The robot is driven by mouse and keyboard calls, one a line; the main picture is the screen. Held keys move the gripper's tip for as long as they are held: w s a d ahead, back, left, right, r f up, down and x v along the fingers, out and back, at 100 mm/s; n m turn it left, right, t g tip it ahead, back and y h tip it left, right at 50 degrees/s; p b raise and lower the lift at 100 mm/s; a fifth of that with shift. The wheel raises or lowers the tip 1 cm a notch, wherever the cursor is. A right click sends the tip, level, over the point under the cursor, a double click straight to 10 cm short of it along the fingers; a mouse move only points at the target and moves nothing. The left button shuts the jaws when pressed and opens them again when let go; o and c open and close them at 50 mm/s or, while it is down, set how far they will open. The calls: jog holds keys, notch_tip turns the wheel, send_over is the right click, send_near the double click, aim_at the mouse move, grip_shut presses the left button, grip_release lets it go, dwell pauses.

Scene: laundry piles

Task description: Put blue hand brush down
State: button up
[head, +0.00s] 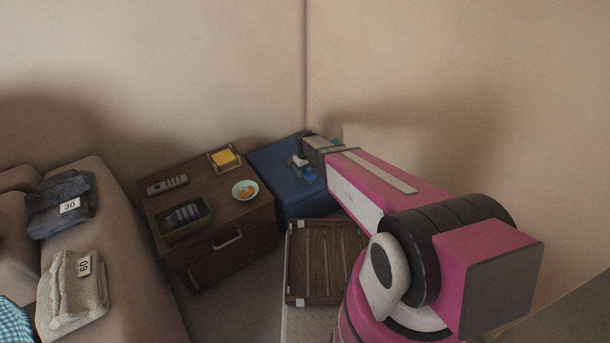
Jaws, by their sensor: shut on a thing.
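My gripper (300,161) is at the far end of my pink arm, over the top of a dark blue box-like piece (270,162) in the corner. A small bright blue thing (309,174), which looks like the blue hand brush, shows right at the gripper's tips. My gripper is shut on it. The brush is small in view and partly hidden, so its tilt and whether it touches the blue top are unclear. A bit of teal (336,141) shows behind my wrist; I cannot tell what it belongs to.
A dark wooden cabinet (225,245) stands left of the blue piece, holding a remote (166,185), a green tray (165,233), a bowl (245,181) and a yellow item (223,157). A slatted wooden crate (296,289) stands in front. A sofa (135,275) with folded laundry is left.

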jog(key=shift+f, duration=1.3)
jog(key=shift+f, duration=0.1)
jog(key=o, duration=1.4)
notch_tip(320, 180, up, 12)
jog(key=shift+r, duration=0.1)
jog(key=s+d+r+m, duration=0.2)
jog(key=s+d+r, duration=0.2)
jog(key=s+d, duration=0.2)
jog(key=s+d+r+m, duration=0.2)
jog(key=s+d+r, duration=0.1)
jog(key=s+d, duration=0.3)
jog(key=s+d+r+m, duration=0.2)
jog(key=s+d+r, duration=0.2)
jog(key=s+d, duration=0.2)
jog(key=shift+s+d+r+m, duration=0.1)
jog(key=shift+d+r+m, duration=0.25)
jog(key=shift+m, duration=0.05)
jog(key=shift+s, duration=0.1)
